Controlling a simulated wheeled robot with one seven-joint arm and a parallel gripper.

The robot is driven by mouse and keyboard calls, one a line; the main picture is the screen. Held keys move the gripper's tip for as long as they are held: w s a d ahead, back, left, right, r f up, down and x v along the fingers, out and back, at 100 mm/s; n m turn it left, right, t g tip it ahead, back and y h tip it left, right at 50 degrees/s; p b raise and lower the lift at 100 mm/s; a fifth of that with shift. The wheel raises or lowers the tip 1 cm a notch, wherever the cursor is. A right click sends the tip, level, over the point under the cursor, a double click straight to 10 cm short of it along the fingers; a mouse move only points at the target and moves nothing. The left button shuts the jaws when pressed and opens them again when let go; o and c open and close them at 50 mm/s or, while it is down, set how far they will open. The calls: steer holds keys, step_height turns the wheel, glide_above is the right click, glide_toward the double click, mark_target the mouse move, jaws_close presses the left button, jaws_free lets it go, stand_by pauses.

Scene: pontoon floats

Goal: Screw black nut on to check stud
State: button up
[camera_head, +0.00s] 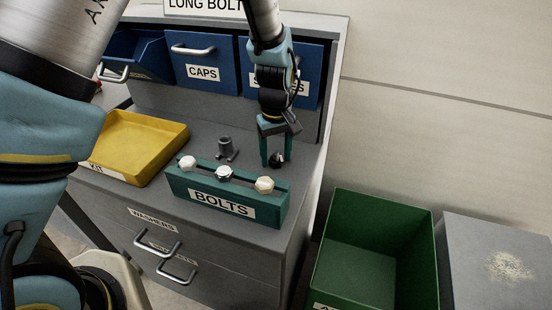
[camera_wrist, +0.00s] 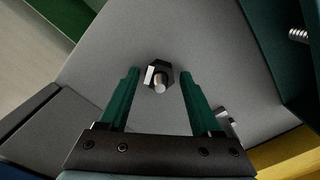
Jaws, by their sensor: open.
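A black hex nut (camera_wrist: 168,71) lies between my fingertips in the wrist view, with a gap to each finger. In the head view the nut (camera_head: 276,160) is a small dark shape on the grey bench top. My gripper (camera_head: 276,153) points down around it, open, its green fingers (camera_wrist: 160,76) apart. A grey upright post on a wider foot (camera_head: 226,149), perhaps the check stud, stands to the left, behind the bolt holder. It is partly hidden by a finger in the wrist view (camera_wrist: 226,122).
The green BOLTS holder (camera_head: 185,184) with several bolts stands in front of my gripper. A yellow tray (camera_head: 118,164) lies at left. Blue bins (camera_head: 206,85) line the back. Right of the bench are a green crate (camera_head: 428,230) and a grey box (camera_head: 480,250).

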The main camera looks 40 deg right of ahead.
steer(key=n+p, duration=0.1)
steer(key=n, duration=0.2)
steer(key=shift+n, duration=0.3)
steer(key=shift+r+n+p, duration=0.25)
steer(key=shift+n+p, duration=0.55)
steer(key=shift+n, duration=0.3)
steer(key=n+p, duration=0.2)
steer(key=n, duration=0.2)
steer(key=shift+r+p, duration=0.1)
steer(key=shift+p, duration=0.25)
steer(key=shift+f+n+b, duration=0.35)
steer(key=shift+n, duration=0.65)
steer(key=n, duration=0.3)
steer(key=shift+n, duration=0.4)
steer(key=shift+c, duration=0.2)
